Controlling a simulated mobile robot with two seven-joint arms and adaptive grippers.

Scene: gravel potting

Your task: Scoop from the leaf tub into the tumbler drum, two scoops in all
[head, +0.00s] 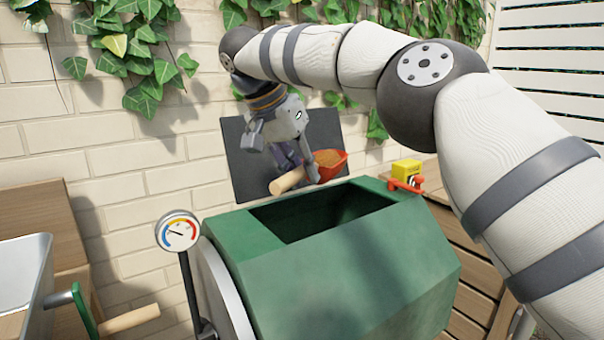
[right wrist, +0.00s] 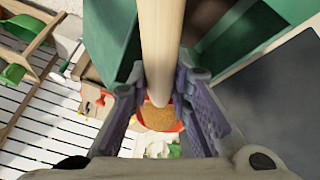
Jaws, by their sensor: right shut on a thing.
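My right gripper (head: 302,178) is shut on the wooden handle of a red-orange scoop (head: 341,170). Brown loose material (head: 326,158) lies in the scoop's bowl. The scoop is above the far edge of the green tumbler drum (head: 350,270), whose top opening (head: 325,212) is uncovered and dark inside. In the right wrist view the handle (right wrist: 162,45) runs between the fingers (right wrist: 160,110), with the filled bowl (right wrist: 158,118) beyond them. A pale metal tub (head: 22,275) is cut off at the left; its contents are hidden, so I cannot tell if it is the leaf tub.
A dial gauge (head: 178,231) on a post stands left of the drum. A green tool with a wooden handle (head: 130,320) is at lower left. A yellow box (head: 406,171) and a red item (head: 405,186) sit behind the drum. A dark panel (head: 250,165) is against the brick wall.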

